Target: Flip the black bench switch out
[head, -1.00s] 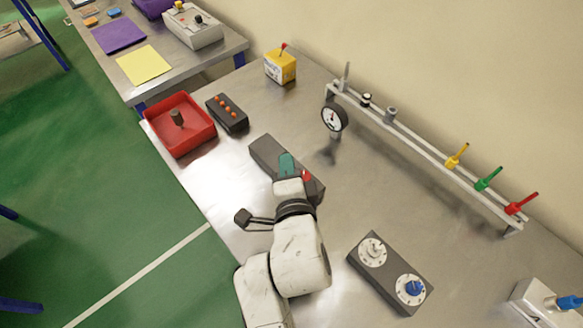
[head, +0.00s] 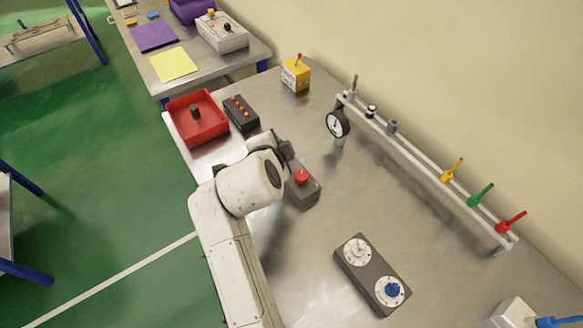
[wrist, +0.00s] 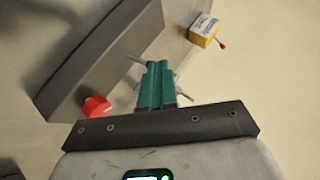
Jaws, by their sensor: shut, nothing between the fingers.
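A long dark box (head: 305,193) with a red button (head: 301,176) lies on the steel bench in the head view. My arm hides its far end. I cannot make out a black switch lever on it. In the wrist view the dark box (wrist: 100,50) fills the upper left, with the red button (wrist: 96,106) near its lower edge. My gripper (wrist: 155,66) has its teal fingers together and empty, just right of the box. Thin grey rod-like parts (wrist: 135,58) show beside and behind the fingers; I cannot tell whether they touch. The head view hides the fingertips.
A red tray (head: 222,134), a black box with orange buttons (head: 240,113) and a yellow box (head: 295,75) stand beyond. A rail with coloured levers (head: 430,170) runs along the right. A two-dial box (head: 372,275) lies nearer. Bench between is clear.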

